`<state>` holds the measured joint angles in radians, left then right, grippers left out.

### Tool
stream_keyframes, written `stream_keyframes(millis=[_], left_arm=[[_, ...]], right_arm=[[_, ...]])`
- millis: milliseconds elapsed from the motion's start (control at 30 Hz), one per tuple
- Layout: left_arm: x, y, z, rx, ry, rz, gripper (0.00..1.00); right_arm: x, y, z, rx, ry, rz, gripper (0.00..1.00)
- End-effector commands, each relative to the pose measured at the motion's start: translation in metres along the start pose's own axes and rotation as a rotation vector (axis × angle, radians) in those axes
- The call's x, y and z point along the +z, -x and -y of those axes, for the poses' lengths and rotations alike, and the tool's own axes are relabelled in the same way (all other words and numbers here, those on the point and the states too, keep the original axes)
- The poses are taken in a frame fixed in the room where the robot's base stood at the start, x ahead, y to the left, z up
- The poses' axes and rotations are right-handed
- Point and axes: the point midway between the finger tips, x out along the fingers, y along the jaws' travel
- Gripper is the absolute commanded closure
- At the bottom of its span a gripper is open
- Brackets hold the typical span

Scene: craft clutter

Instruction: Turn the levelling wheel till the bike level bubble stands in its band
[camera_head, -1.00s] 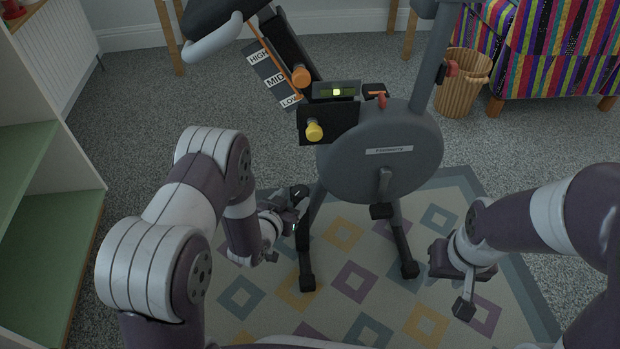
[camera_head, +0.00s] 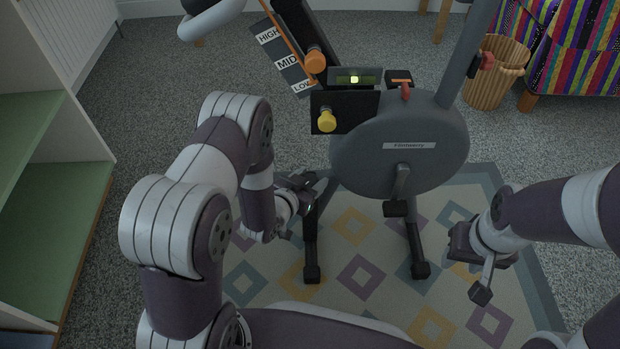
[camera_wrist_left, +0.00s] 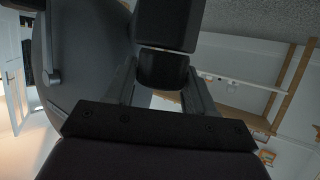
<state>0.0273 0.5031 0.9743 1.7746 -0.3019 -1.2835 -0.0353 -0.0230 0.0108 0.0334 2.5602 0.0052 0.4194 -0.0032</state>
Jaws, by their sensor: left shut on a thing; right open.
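The exercise bike (camera_head: 400,150) stands on a patterned rug. Its bike level (camera_head: 372,78) is a dark greenish window with a bright yellow bubble (camera_head: 354,79) near the middle. The band's edges are too small to make out. My left gripper (camera_head: 312,188) is low at the bike's near left leg. In the left wrist view its fingers (camera_wrist_left: 163,88) are shut on a black round knob, which seems to be the levelling wheel (camera_wrist_left: 163,70), under a dark block. The wheel is mostly hidden in the head view. My right gripper (camera_head: 482,275) is open and empty, right of the bike.
Green shelves (camera_head: 60,220) stand at left. A wicker basket (camera_head: 490,75) and striped seat (camera_head: 560,50) are behind right.

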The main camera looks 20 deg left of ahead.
Motion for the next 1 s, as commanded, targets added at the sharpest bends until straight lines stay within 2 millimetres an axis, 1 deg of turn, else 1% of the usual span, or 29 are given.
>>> stream_keyframes(millis=[33, 200, 333, 600, 633, 667, 900, 1000], left_arm=[[-0.004, 0.002, 0.002, 0.031, -0.012, 0.001, 0.76], [-0.004, 0.002, 0.002, 0.179, -0.073, 0.001, 0.76], [-0.002, 0.001, 0.001, 0.243, -0.101, 0.0, 0.76], [0.0, 0.0, 0.0, 0.253, -0.106, -0.001, 0.76], [0.0, 0.0, 0.0, 0.253, -0.106, -0.001, 0.42], [0.0, 0.0, 0.0, 0.253, -0.106, 0.0, 0.4], [0.0, 0.0, 0.0, 0.252, -0.105, 0.0, 0.4], [-0.002, 0.005, 0.001, 0.251, -0.104, 0.001, 0.4]], right_arm=[[-0.001, 0.008, 0.0, 0.0, 0.0, 0.0, 0.57], [-0.003, 0.022, 0.0, 0.0, 0.0, -0.001, 0.57], [-0.003, 0.025, 0.0, 0.0, 0.0, -0.001, 0.57], [-0.003, 0.024, 0.0, 0.0, 0.0, 0.0, 0.57], [-0.003, 0.024, 0.0, 0.0, 0.0, 0.0, 0.57], [-0.003, 0.024, 0.0, 0.0, 0.0, 0.0, 0.57], [-0.003, 0.024, 0.0, 0.0, 0.0, 0.0, 0.57], [-0.003, 0.028, 0.0, 0.0, 0.0, 0.0, 0.57]])
